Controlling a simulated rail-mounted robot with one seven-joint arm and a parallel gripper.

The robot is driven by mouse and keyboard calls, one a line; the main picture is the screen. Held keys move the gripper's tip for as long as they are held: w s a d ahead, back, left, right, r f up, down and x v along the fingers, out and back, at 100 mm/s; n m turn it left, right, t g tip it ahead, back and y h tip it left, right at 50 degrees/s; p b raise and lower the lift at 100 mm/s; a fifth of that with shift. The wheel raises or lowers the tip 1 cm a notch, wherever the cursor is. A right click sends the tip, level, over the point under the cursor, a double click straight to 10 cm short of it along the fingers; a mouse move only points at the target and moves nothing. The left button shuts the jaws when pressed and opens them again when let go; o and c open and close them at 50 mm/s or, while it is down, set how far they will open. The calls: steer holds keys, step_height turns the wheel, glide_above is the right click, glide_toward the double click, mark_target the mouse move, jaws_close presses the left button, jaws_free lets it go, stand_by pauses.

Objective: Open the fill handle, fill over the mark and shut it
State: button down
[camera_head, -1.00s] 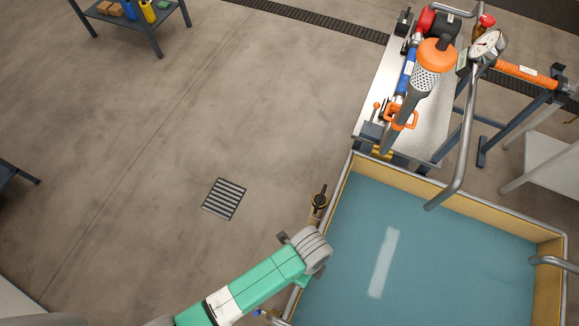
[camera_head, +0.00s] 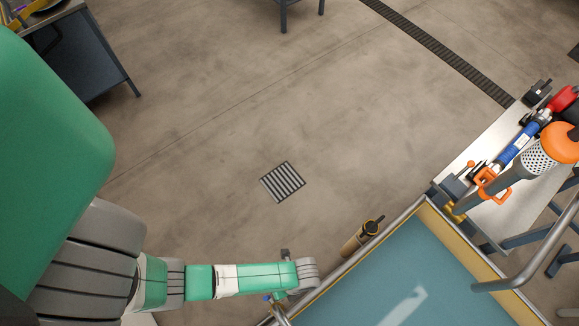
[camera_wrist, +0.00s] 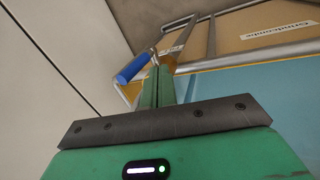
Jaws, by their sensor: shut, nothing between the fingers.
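A blue lever handle (camera_wrist: 133,68) sits on a metal fitting at the tank corner in the wrist view; I take it for the fill handle. A small blue piece (camera_head: 268,297) shows below my wrist in the head view. My gripper (camera_wrist: 163,72) is shut and empty, its green fingers close to the right of the blue handle. I cannot tell whether they touch it. The tank (camera_head: 432,208) has a yellow inner wall, metal rim and teal inside. I cannot make out a fill mark or the liquid level.
A metal bench (camera_head: 475,150) with pump parts and an orange-capped strainer (camera_head: 545,150) stands right. A bent pipe (camera_head: 540,255) reaches over the tank. A tan cylinder (camera_head: 360,237) stands by the rim. Open floor with a grate (camera_head: 282,182) lies beyond.

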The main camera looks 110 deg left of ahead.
steer(key=shift+s+d, duration=0.7)
steer(key=shift+d, duration=0.1)
steer(key=shift+s+d+r+p, duration=0.3)
steer(key=shift+s+d+p, duration=0.35)
steer(key=shift+p, duration=0.45)
steer(key=shift+d+f, duration=0.2)
steer(key=shift+d, duration=0.05)
steer(key=shift+f, duration=0.1)
step_height(320, 180, up, 2)
steer(key=w+a+p, duration=0.1)
steer(key=w+a, duration=0.2)
step_height(320, 180, up, 10)
steer(key=f+p, duration=0.1)
glide_above(268, 298)
steer(key=w+a, duration=0.3)
steer(key=w, duration=0.1)
steer(key=shift+s+r, duration=0.25)
